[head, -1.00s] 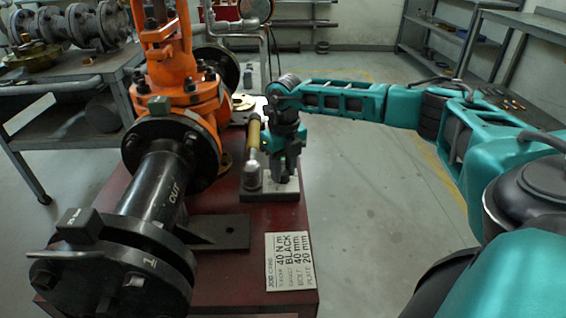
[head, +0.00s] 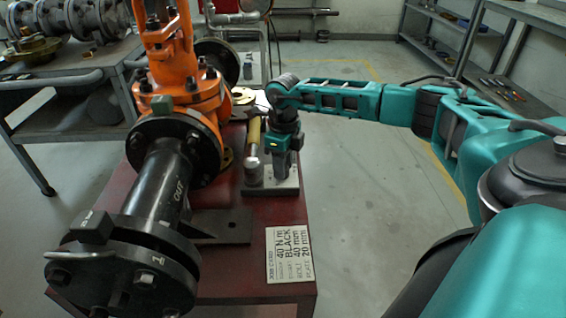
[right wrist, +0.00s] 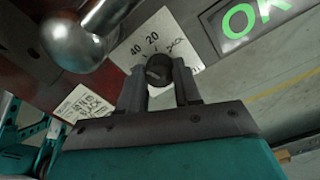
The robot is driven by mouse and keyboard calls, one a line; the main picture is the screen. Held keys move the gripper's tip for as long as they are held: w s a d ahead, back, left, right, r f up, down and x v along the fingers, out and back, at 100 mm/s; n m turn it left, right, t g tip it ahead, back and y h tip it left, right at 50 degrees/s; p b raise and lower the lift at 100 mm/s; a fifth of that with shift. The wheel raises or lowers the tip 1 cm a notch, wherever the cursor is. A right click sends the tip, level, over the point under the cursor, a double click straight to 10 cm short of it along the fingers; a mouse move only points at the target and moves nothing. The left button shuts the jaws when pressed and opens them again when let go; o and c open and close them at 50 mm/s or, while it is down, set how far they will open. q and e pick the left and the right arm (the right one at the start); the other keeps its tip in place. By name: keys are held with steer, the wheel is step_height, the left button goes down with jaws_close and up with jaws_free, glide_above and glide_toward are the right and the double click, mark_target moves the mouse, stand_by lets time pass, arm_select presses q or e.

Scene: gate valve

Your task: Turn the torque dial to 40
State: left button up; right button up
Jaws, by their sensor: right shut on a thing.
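The torque dial is a small dark round knob (right wrist: 158,70) on a white scale plate (right wrist: 150,42) in the right wrist view. The figures 40 and 20 show on the plate, and other marks are too small to read. My right gripper (right wrist: 159,84) is shut on the knob, one finger on each side. In the head view my right gripper (head: 282,165) points down over a grey base plate (head: 270,189), and the dial is hidden there. I cannot tell which figure the knob points to. My left gripper is not in view.
A green OK display (right wrist: 252,14) sits beside the dial. A yellow-handled tool (head: 253,135) stands close left of my gripper. The orange valve (head: 175,60) and black flanged pipe (head: 155,190) fill the left. A job card (head: 290,255) reads 40 N m.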

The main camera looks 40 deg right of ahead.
steer(key=o, duration=1)
steer(key=shift+o, duration=0.2)
steer(key=shift+r, duration=0.1)
step_height(320, 180, up, 13)
steer(key=p, duration=0.2)
steer(key=shift+d+p, duration=0.15)
steer(key=shift+p, duration=0.2)
